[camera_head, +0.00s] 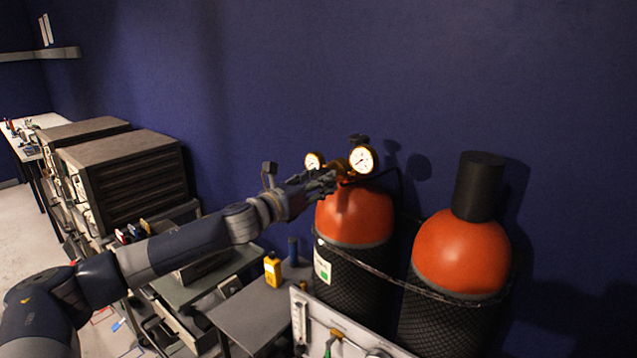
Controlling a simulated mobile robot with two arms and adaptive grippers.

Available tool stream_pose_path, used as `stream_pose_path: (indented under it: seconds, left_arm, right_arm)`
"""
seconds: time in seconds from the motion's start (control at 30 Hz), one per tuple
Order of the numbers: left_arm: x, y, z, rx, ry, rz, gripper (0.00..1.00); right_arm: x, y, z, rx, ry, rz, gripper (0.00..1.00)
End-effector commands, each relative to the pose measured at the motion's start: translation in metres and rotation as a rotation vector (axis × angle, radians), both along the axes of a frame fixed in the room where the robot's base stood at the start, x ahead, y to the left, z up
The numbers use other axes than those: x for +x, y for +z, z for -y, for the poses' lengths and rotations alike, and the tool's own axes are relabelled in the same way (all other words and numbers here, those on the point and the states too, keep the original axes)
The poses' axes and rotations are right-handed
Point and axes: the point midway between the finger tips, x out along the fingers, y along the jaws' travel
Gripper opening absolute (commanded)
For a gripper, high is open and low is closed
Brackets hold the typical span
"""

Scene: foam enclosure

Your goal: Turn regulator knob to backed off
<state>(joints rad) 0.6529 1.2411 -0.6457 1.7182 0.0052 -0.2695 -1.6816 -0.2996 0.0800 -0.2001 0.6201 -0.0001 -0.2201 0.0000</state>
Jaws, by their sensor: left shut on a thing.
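The brass regulator (341,166) sits on top of the left orange-shouldered gas cylinder (352,216). It has two round white-faced gauges, a larger right gauge (361,159) and a smaller left gauge (313,161). A dark handle (358,138) shows above the regulator. My left arm reaches in from the left, and my left gripper (331,181) is at the front of the regulator, just below and between the gauges. It is shut on what appears to be the regulator knob, which the fingers hide. The knob's turn position cannot be seen. My right gripper is not in view.
A second orange cylinder (461,252) with a black cap stands at the right. A strap (390,277) runs across both cylinders. Below are a grey table (252,311), a yellow bottle (272,270) and a white panel (317,326). Equipment racks (124,177) stand left. The wall is close behind.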

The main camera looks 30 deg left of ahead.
Motion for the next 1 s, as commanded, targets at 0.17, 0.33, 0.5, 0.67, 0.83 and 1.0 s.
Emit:
stream_pose_path:
  seconds: [0.17, 0.33, 0.5, 0.67, 0.83, 1.0]
  left_arm:
    - [0.0, -0.0002, 0.0002, -0.153, 0.001, -0.012, 0.15]
    - [0.0, 0.0003, 0.0005, -0.313, 0.001, -0.025, 0.15]
    - [-0.0001, 0.0002, 0.0008, -0.476, 0.001, -0.038, 0.15]
    - [0.0, 0.0002, 0.0011, -0.627, 0.001, -0.05, 0.15]
    - [0.0, 0.0008, 0.0014, -0.789, 0.001, -0.061, 0.15]
    - [-0.0001, 0.0008, 0.0014, -0.949, 0.002, -0.075, 0.15]
  right_arm:
    - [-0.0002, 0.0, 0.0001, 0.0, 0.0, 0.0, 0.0]
    - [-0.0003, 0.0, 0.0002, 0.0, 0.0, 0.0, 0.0]
    - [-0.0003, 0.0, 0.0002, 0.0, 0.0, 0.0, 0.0]
    - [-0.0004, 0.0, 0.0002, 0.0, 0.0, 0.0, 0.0]
    - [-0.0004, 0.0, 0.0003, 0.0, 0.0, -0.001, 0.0]
    - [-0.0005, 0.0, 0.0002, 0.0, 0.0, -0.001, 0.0]
